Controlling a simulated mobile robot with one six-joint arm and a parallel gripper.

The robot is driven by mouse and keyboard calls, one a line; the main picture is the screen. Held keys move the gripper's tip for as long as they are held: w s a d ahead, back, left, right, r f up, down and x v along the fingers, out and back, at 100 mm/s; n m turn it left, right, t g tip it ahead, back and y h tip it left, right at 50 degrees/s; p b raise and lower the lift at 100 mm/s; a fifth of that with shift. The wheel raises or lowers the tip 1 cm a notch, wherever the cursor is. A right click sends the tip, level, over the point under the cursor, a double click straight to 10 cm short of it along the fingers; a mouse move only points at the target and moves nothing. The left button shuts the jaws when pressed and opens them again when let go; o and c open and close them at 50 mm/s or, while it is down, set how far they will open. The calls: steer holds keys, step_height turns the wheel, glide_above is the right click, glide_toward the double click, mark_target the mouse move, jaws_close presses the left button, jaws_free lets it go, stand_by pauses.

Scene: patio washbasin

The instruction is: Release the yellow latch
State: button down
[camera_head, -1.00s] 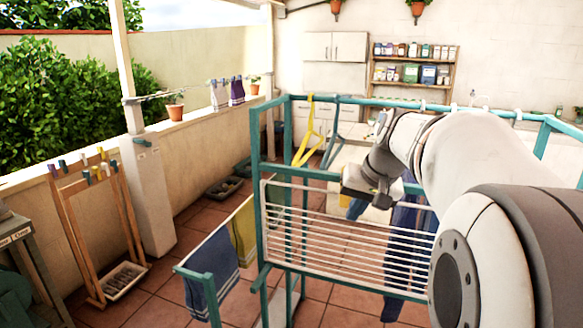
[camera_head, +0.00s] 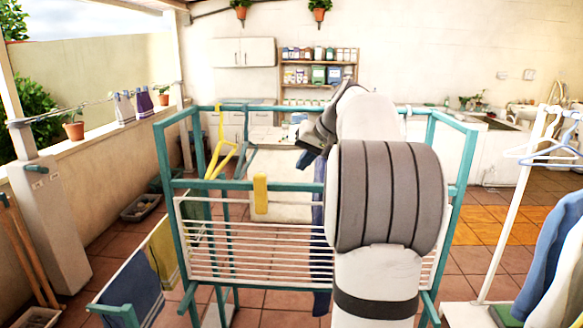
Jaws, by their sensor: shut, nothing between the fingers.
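The yellow latch (camera_head: 260,193) is a small upright yellow block on the front teal rail of the drying rack (camera_head: 190,184), at the top of the white wire panel (camera_head: 255,240). It is in full view. My gripper (camera_head: 307,158) is above and to the right of the latch, apart from it in the picture. It is small and partly hidden by my arm, with its fingers shut and empty. My arm also covers the right part of the rack and panel.
A yellow hanger (camera_head: 220,150) hangs from the rack's back rail. Towels (camera_head: 130,285) hang at the lower left. A white stand with hangers (camera_head: 520,200) and blue clothes (camera_head: 550,255) is at the right. Open tiled floor (camera_head: 270,312) shows below the rack.

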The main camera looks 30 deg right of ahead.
mark_target(261, 192)
steer(key=w+a+f+p, duration=0.2)
steer(key=w+a+f, duration=0.3)
steer(key=w+f, duration=0.1)
steer(key=shift+w+f, duration=0.35)
steer(key=shift+w, duration=0.2)
